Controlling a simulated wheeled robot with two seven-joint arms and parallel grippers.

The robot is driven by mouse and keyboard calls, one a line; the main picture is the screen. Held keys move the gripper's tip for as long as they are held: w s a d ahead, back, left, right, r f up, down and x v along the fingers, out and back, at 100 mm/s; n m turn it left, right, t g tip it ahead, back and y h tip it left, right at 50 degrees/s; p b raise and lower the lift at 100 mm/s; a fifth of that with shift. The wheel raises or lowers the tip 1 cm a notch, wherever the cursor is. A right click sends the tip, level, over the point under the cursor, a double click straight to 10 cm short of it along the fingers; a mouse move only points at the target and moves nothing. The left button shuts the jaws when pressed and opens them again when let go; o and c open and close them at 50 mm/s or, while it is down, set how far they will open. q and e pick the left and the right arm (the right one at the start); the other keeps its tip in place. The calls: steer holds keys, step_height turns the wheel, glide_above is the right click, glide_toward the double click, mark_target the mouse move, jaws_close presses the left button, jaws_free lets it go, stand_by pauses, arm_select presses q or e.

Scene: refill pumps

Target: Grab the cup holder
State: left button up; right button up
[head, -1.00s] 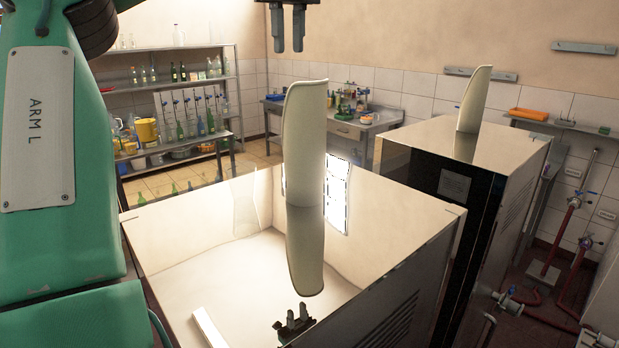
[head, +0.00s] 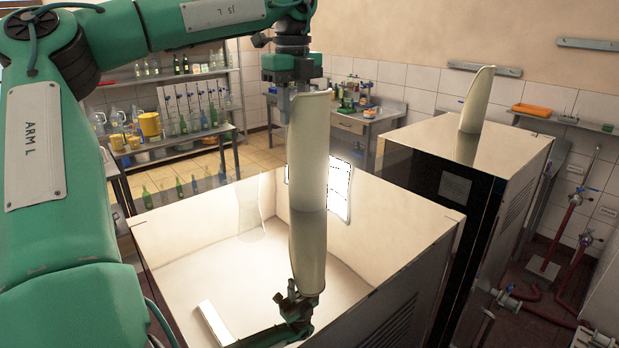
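The cup holder, taken to be the tall, pale, curved piece (head: 307,155), stands upright on the shiny top of the near steel cabinet (head: 400,215). My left gripper (head: 286,108) points down from above at the holder's upper left edge. One finger shows just left of that edge, and the rest of the fingertips is hidden behind the holder. I cannot tell whether the fingers touch it or how far apart they are. My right gripper is not in view.
A second steel cabinet (head: 500,150) with a similar pale piece (head: 476,100) stands to the right. Shelves with bottles (head: 180,120) and a side table (head: 350,125) are behind. Red pipes with valves (head: 573,215) are at the right. The near cabinet top around the holder is clear.

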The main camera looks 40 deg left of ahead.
arm_select(q)
steer(key=shift+a+f, duration=0.1)
steer(key=shift+f, duration=0.9)
jaws_close()
steer(key=shift+r, duration=0.1)
stand_by(0.6)
